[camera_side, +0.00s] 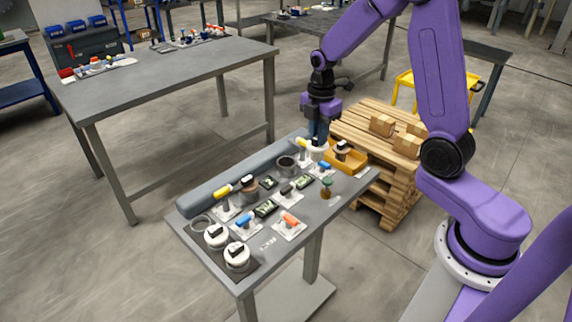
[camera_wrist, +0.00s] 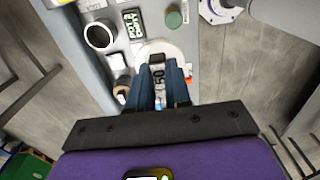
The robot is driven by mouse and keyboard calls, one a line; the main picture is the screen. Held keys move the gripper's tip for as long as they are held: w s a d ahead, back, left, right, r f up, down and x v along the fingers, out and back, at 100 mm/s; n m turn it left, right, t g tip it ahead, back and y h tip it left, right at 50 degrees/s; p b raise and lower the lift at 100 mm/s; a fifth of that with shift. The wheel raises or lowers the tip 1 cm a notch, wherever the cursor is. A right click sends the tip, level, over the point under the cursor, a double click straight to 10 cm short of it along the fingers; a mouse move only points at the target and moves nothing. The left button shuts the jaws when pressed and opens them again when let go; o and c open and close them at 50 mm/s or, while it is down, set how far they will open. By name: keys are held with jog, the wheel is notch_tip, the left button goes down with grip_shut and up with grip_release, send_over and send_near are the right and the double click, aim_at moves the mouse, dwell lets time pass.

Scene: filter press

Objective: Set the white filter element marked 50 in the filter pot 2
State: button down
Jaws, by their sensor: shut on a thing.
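My gripper (camera_side: 318,137) points down over the far end of the bench. It is shut on the black grip of the white filter element marked 50 (camera_side: 317,147). In the wrist view, the element's white disc (camera_wrist: 152,48) shows beyond my fingertips (camera_wrist: 160,82), with the 50 readable between them. I cannot tell how high it is above the bench. An open grey pot (camera_side: 287,165) stands to its left in the side view, apart from it; it shows as an empty ring (camera_wrist: 98,37) in the wrist view. A nearby label (camera_wrist: 133,22) appears to read POT 2.
Two white elements with black grips (camera_side: 216,235) (camera_side: 237,255) stand at the bench's near end. A brown element (camera_side: 342,150) sits at a yellow tray (camera_side: 348,163). A green knob (camera_side: 326,187) and several coloured-handled valves (camera_side: 290,221) stand up from the bench (camera_side: 330,208).

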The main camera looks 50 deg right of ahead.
jog(key=shift+w+d+f, duration=0.25)
jog(key=shift+w+f, duration=1.9)
jog(key=shift+w, duration=0.05)
jog(key=shift+w+d+f, duration=0.3)
jog(key=shift+w+f, duration=1.8)
jog(key=shift+w, duration=0.15)
jog(key=shift+w+d+f, duration=0.25)
jog(key=shift+w+f, duration=1.9)
jog(key=shift+w, duration=0.05)
jog(key=shift+f, duration=0.45)
jog(key=c, duration=1.1)
grip_release()
jog(key=shift+o, duration=0.2)
jog(key=shift+r, duration=0.1)
